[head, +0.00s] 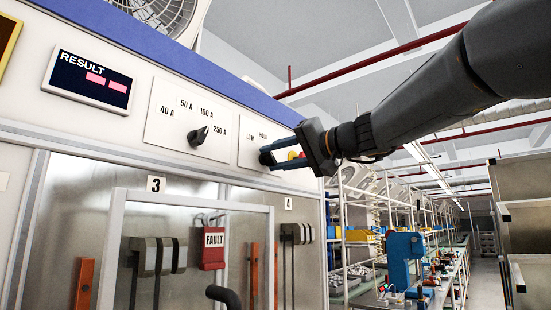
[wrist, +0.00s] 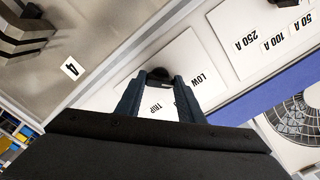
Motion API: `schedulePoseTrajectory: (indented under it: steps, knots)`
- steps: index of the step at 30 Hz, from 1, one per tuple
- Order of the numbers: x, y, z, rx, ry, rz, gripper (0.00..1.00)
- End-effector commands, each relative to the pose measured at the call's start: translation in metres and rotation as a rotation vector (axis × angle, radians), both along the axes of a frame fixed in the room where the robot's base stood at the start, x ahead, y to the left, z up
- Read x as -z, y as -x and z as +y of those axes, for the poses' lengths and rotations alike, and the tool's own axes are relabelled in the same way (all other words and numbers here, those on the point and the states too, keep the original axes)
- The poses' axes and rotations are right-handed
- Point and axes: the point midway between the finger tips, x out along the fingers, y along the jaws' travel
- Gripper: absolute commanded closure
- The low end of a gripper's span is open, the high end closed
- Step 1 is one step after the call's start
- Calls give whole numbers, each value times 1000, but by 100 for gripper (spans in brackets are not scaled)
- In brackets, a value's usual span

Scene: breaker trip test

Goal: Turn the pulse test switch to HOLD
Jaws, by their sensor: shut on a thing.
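The pulse test switch is a small dark knob (head: 265,158) on a white plate at the right end of the panel, with LOW and HOLD printed above it. In the wrist view the knob (wrist: 159,74) sits between my two fingers, with LOW and TRIP readable upside down. My gripper (head: 273,157) reaches in from the right and is shut on the knob, one finger on each side. The fingers hide part of the knob, so I cannot tell which label it points to.
Left of it is a current selector knob (head: 198,136) marked 40 A to 250 A, then a RESULT display (head: 90,79) with pink bars. Below, a red FAULT tag (head: 213,249) hangs behind a clear door with a dark handle (head: 224,297). Shelves and an aisle lie right.

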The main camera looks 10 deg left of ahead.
Motion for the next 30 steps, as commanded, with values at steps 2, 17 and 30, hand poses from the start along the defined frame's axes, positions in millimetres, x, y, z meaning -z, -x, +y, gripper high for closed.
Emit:
schedulePoseTrajectory:
  steps: [2, 17, 30]
  knots:
    - [1, 0, 0, 0, -12, 21, 88]
    - [1, 0, 0, 1, -202, 341, 88]
    - [0, 0, 0, 0, -347, 589, 88]
